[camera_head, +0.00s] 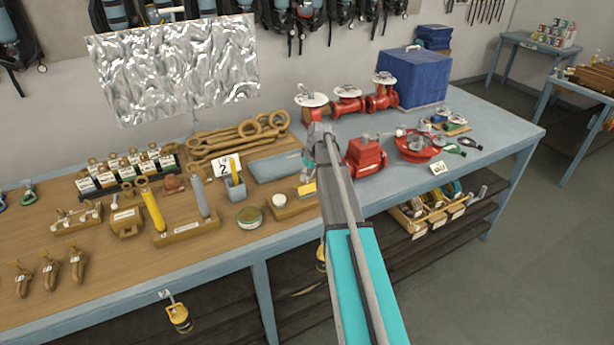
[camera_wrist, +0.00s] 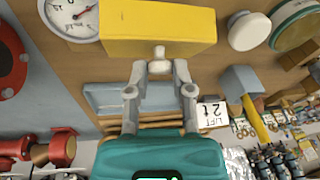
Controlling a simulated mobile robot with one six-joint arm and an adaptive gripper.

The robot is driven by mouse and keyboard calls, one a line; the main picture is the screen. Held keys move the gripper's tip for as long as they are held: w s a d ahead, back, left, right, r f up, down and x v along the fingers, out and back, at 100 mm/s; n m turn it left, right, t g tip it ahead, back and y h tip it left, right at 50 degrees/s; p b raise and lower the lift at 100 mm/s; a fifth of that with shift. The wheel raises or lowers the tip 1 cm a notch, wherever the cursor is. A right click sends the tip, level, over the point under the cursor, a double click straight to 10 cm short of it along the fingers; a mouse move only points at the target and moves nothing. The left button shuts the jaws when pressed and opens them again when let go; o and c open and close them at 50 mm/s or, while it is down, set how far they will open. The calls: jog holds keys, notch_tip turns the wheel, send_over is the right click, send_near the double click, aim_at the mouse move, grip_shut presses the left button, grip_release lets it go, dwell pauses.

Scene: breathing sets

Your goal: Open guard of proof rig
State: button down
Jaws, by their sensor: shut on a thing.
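The yellow guard (camera_wrist: 157,25) of the proof rig is a box-like cover with a small light knob (camera_wrist: 159,52) on its near face in the wrist view. My gripper (camera_wrist: 160,68) is shut on this knob. In the head view the guard (camera_head: 307,189) shows as a small yellow block on the wooden rig base (camera_head: 292,207), just below my gripper (camera_head: 314,160). My arm partly hides the rig there. A white-faced dial gauge (camera_wrist: 70,14) sits beside the guard. I cannot tell how far the guard has swung.
A white round knob (camera_wrist: 249,31) and a round tin (camera_head: 249,217) are close by. A red flange (camera_head: 420,146) lies to the right. The floor in front is free.

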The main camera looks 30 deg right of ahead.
jog(key=w+g, duration=0.2)
jog(key=g, duration=0.1)
jog(key=shift+r, duration=0.2)
jog(key=shift+w+g, duration=0.45)
jog(key=shift+g, duration=0.65)
jog(key=shift+r, duration=0.1)
jog(key=shift+c, duration=2.4)
grip_release()
